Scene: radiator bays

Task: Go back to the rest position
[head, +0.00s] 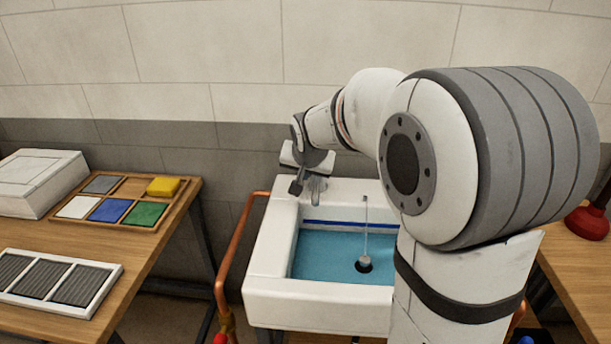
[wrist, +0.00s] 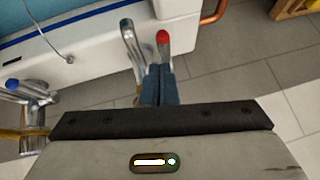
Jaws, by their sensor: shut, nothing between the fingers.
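My gripper (head: 297,187) is at the back left of a white sink (head: 318,305), beside the chrome tap (head: 318,188). My arm reaches across from the right and hides the sink's right side. In the wrist view my gripper's dark fingers (wrist: 160,72) are together with nothing between them. Their tips are close to a chrome handle with a red end (wrist: 163,40); I cannot tell if they touch it. The chrome spout (wrist: 132,42) is just left of them. A handle with a blue end (wrist: 13,84) is at the far left.
Blue water (head: 325,250) fills the sink basin, with a plug (head: 364,264) on a thin chain in it. A copper pipe (head: 235,245) runs along the sink's left. The left bench holds a tray of coloured blocks (head: 125,182). A red plunger (head: 588,222) stands at right.

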